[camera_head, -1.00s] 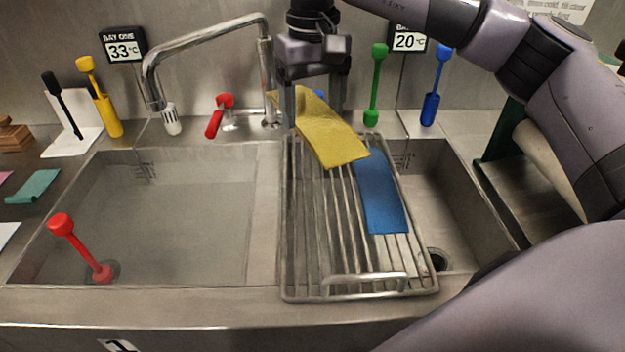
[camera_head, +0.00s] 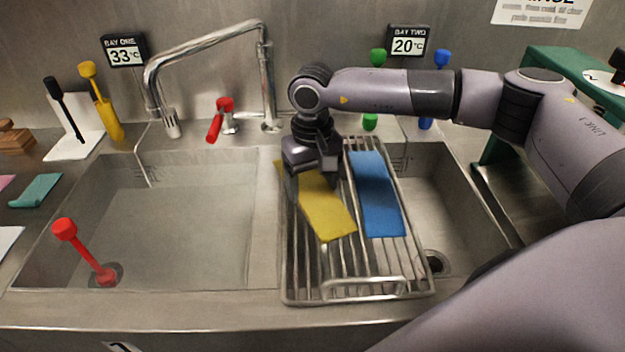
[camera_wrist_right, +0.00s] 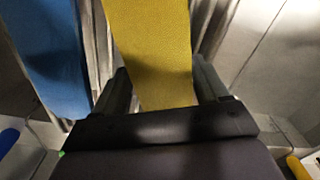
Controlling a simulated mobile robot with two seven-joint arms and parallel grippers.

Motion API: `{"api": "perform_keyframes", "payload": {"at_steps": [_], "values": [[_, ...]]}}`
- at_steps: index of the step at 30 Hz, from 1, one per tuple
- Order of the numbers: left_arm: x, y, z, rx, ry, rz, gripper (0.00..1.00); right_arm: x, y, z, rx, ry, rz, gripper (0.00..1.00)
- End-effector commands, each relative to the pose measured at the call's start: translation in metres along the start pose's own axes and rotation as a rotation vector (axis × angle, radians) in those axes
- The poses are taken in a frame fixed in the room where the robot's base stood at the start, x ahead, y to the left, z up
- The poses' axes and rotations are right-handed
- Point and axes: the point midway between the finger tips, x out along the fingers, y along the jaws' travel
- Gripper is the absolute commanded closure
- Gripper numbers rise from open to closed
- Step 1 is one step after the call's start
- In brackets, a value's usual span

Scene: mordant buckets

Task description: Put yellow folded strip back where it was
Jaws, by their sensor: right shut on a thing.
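The yellow folded strip (camera_head: 327,210) lies along the left part of the wire rack (camera_head: 291,262), to the left of the blue strip (camera_head: 378,195). My right gripper (camera_head: 314,184) is over the strip's far end and is shut on it. In the right wrist view the yellow strip (camera_wrist_right: 152,50) runs out between the two fingers (camera_wrist_right: 162,92). The blue strip (camera_wrist_right: 45,50) is beside it there. The strip is at or very close to the rack bars; I cannot tell whether it is fully resting. My left gripper is not in view.
The rack spans the divider and the right basin. The left basin (camera_head: 190,220) holds a red plunger-like tool (camera_head: 85,252). A tall faucet (camera_head: 267,80) and a red lever (camera_head: 219,120) stand behind. Green and blue tools stand at the back right.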

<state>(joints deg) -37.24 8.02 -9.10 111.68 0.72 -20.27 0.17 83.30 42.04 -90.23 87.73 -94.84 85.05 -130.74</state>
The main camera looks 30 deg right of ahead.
Motion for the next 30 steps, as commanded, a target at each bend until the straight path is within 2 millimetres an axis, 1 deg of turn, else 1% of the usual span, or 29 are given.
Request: {"api": "perform_keyframes", "payload": {"at_steps": [4,8,9,10,11,19,22,23,26,30], "values": [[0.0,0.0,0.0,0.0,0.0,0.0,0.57,0.0,0.0,0.0,0.0,0.001,0.0,0.59],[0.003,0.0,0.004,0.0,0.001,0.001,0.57,0.004,0.0,0.0,0.0,0.0,0.0,0.59],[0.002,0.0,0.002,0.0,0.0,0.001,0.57,0.003,0.0,0.0,0.0,0.0,0.0,0.13],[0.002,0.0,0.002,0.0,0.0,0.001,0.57,0.003,0.0,0.0,0.0,0.0,0.0,0.03],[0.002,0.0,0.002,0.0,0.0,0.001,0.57,0.003,0.0,0.0,0.0,0.0,0.0,0.01],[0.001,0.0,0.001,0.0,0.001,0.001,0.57,0.002,0.0,0.0,0.0,0.0,0.0,0.01],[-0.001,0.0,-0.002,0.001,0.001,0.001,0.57,-0.004,0.0,0.0,0.0,0.0,0.0,0.01],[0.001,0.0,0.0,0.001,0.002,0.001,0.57,-0.005,0.0,-0.001,0.0,0.002,-0.001,0.01],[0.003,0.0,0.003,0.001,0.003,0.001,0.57,-0.021,0.0,-0.001,0.0,0.005,-0.002,0.01],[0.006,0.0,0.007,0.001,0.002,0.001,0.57,-0.052,0.0,-0.001,-0.001,0.006,-0.001,0.01]]}}
